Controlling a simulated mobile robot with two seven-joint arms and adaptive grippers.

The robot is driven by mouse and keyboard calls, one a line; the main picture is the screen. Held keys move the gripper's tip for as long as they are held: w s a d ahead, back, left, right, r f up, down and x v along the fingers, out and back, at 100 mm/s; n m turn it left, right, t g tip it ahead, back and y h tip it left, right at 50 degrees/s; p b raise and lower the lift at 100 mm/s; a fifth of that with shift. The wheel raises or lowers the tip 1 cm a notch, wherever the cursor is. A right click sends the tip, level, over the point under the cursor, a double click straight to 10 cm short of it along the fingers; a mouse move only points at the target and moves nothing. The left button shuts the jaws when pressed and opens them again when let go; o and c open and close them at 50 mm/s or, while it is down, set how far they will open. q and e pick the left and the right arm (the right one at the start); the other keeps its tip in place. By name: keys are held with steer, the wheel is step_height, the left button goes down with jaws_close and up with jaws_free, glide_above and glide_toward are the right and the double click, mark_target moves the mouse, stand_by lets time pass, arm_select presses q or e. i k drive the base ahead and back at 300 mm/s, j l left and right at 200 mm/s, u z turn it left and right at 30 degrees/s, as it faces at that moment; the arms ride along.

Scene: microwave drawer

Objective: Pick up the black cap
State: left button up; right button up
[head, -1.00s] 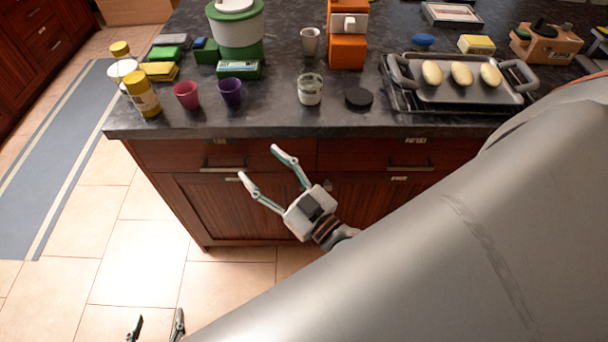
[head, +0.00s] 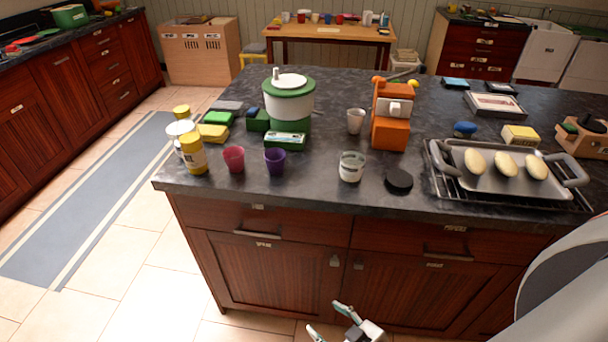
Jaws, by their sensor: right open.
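The black cap (head: 399,181) is a flat round disc lying on the dark countertop (head: 330,203) near its front edge. It sits between a glass jar (head: 351,167) on its left and a baking tray (head: 449,172) on its right. My right gripper (head: 328,320) is at the bottom of the head view, low in front of the cabinet doors. It is well below the counter and apart from the cap. Its fingers are spread and empty, and the picture's bottom edge cuts it off. My left gripper is not in view.
A purple cup (head: 275,162), a red cup (head: 234,159) and a yellow bottle (head: 193,154) stand along the front edge to the left. An orange machine (head: 391,121) stands behind the cap. The tray bears pale oval loaves. Counter just in front of the cap is clear.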

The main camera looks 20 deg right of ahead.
mark_target(398, 180)
steer(key=z, duration=1.4)
